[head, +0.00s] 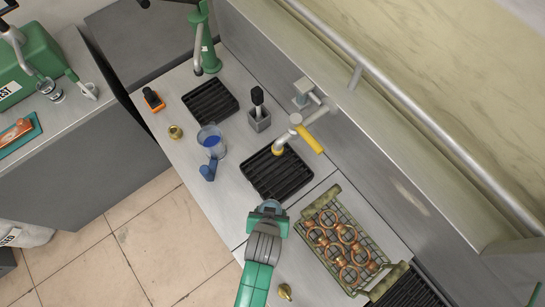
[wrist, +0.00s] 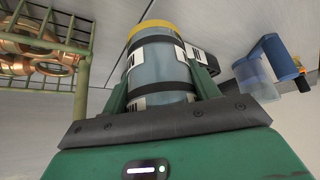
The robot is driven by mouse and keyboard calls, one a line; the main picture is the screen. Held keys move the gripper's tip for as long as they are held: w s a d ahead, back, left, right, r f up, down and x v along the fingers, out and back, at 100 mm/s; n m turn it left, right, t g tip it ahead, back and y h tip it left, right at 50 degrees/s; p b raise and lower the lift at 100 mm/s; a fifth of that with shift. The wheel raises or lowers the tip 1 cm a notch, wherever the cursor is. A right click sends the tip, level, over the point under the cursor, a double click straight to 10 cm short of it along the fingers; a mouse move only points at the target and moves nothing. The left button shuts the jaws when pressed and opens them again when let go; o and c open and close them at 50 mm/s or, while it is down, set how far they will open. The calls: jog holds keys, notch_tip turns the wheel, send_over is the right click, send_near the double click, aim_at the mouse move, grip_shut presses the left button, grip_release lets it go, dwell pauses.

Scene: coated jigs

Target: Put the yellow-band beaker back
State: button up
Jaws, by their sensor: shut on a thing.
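The yellow-band beaker (wrist: 158,68) is clear, with a yellow rim band, black bands and black-and-white labels. It stands between the two fingers of my gripper (wrist: 162,84) in the wrist view, which are shut on it. In the head view my gripper (head: 268,208) is over the steel bench, just below the middle black drip tray (head: 277,174). There the beaker is mostly hidden by my gripper, and I cannot tell whether it touches the bench.
A wire basket (head: 322,205) of copper rings stands close to the right of my gripper. A clear jug with a blue handle (head: 210,140) stands up and left. A tap with a yellow lever (head: 311,140) is behind the tray. A brass piece (head: 285,291) lies near my arm.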

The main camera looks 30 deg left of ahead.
jog(key=shift+s+d, duration=0.2)
jog(key=shift+s, duration=0.3)
jog(key=shift+s+d, duration=0.2)
jog(key=shift+s, duration=0.25)
